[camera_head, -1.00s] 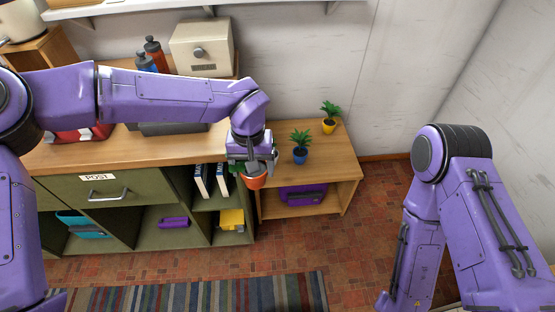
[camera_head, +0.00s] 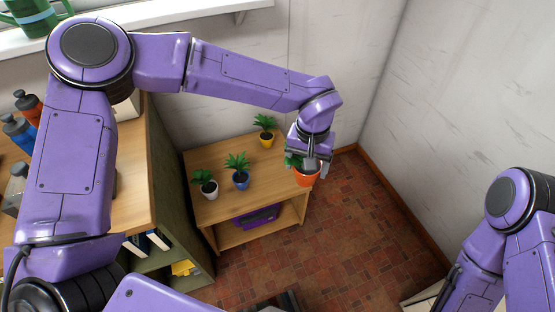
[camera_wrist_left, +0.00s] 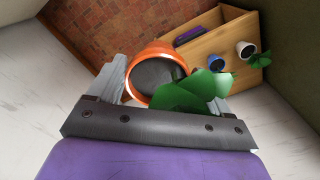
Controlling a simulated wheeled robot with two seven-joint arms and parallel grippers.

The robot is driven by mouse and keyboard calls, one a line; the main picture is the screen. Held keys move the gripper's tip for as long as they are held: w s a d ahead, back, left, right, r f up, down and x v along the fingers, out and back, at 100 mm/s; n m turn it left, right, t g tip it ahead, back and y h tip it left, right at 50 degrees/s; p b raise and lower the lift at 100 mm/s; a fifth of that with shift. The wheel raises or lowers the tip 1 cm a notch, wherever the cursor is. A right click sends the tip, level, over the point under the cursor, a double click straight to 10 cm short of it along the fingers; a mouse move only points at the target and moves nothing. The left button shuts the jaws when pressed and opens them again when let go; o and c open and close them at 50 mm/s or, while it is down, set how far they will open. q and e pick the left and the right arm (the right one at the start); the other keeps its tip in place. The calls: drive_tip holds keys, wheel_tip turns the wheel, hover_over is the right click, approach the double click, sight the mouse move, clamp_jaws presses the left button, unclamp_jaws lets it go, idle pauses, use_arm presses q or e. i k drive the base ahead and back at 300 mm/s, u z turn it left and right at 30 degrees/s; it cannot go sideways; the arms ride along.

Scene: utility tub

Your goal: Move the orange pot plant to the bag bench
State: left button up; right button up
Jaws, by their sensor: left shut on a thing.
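My left gripper (camera_head: 308,164) is shut on the orange pot plant (camera_head: 306,179), gripping it from above near the right end of the low wooden bench (camera_head: 212,210). In the left wrist view the orange pot (camera_wrist_left: 150,57) and its green leaves sit between the two fingers, with the bench (camera_wrist_left: 226,34) beyond. In the head view the pot overlaps the bench's right edge, and I cannot tell whether it touches. A purple bag (camera_head: 256,217) lies on the bench's lower shelf. My right arm shows at the right; its gripper is out of view.
On the bench top stand a white pot plant (camera_head: 207,188), a blue pot plant (camera_head: 240,180) and a yellow pot plant (camera_head: 266,140). The front right of the top is bare. A taller green cabinet (camera_head: 165,190) adjoins the bench's left side. Walls stand behind and right.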

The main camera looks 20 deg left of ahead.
sight(272, 177)
drive_tip(key=z, duration=0.25)
drive_tip(key=i, duration=0.8)
drive_tip(key=u, duration=0.55)
drive_tip(key=i, duration=0.55)
drive_tip(key=u, duration=0.5)
